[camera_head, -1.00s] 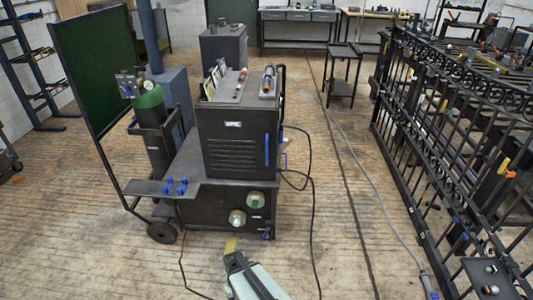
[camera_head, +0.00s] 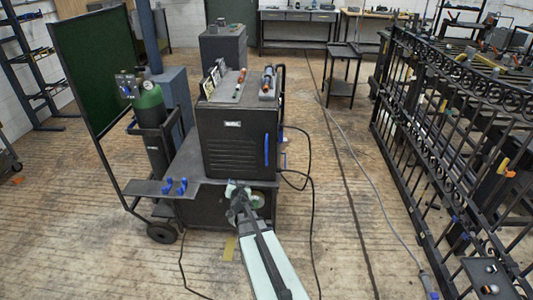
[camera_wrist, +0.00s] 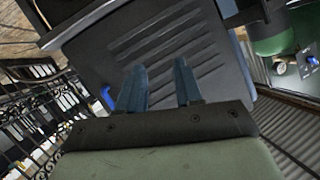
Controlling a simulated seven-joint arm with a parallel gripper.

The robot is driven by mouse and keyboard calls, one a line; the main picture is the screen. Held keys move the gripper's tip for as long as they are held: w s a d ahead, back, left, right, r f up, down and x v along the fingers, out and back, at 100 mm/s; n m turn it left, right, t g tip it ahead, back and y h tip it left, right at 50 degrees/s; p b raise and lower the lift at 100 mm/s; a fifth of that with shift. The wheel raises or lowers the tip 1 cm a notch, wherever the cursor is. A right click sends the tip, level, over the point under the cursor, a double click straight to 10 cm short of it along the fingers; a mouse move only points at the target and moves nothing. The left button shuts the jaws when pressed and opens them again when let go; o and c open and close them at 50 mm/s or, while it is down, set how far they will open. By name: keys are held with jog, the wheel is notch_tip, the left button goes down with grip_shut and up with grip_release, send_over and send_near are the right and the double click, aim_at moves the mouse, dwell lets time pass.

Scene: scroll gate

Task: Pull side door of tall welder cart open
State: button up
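The welder cart (camera_head: 190,207) stands left of centre, with a tall dark cabinet on it. The cabinet's louvred door panel (camera_head: 230,155) looks shut, with a blue upright handle (camera_head: 266,150) near its right edge. In the wrist view the louvred panel (camera_wrist: 165,45) fills the middle, and the blue handle (camera_wrist: 108,97) shows left of the fingers. My gripper (camera_head: 239,188) is in front of the cart, just below the door and lower left of the handle. In the wrist view my gripper (camera_wrist: 159,70) has its two blue-grey fingers apart with nothing between them.
A green gas cylinder (camera_head: 149,110) stands at the cart's left, beside a dark green screen (camera_head: 92,65). A black iron gate (camera_head: 440,150) runs along the right. Black cables (camera_head: 310,190) lie on the floor right of the cart. Floor between cart and gate is mostly clear.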

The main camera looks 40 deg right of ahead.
jog(key=s+d+r+m+g+h, duration=0.1)
jog(key=s+d+r+g+h, duration=0.2)
jog(key=s+d+r+h, duration=0.4)
jog(key=shift+h, duration=0.7)
jog(key=x, duration=1)
jog(key=w+x, duration=0.1)
jog(key=x, duration=0.4)
jog(key=shift+a+f, duration=0.1)
jog(key=shift+f, duration=0.05)
jog(key=shift+c, duration=0.5)
grip_shut()
